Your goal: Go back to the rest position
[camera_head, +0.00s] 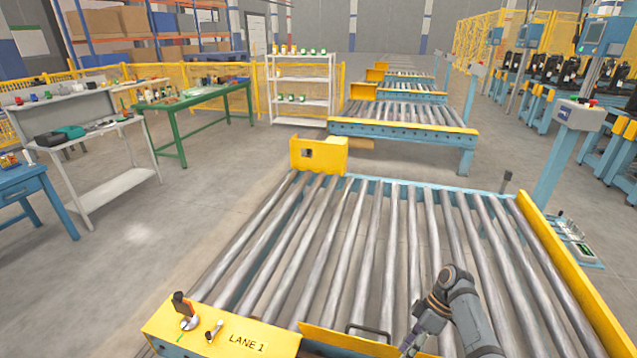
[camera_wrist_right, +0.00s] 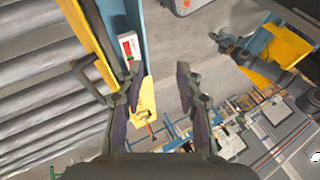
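My right arm reaches in at the bottom right of the head view, over the front of the LANE 1 roller conveyor. Its gripper (camera_head: 412,342) is near the bottom edge, to the right of a dark handle (camera_head: 368,330) on the conveyor's front edge. In the right wrist view my right gripper (camera_wrist_right: 159,72) has its two fingers apart with nothing between them. The dark handle (camera_wrist_right: 86,78) stands just left of the left finger. My left gripper does not show in the head view.
The LANE 1 roller conveyor (camera_head: 335,235) carries nothing on its visible rollers. A yellow front plate (camera_head: 215,335) holds a lever (camera_head: 186,310). A small white box with a red face (camera_wrist_right: 128,45) sits by the blue rail. A green table (camera_head: 195,98) stands back left. Open floor lies left of the conveyor.

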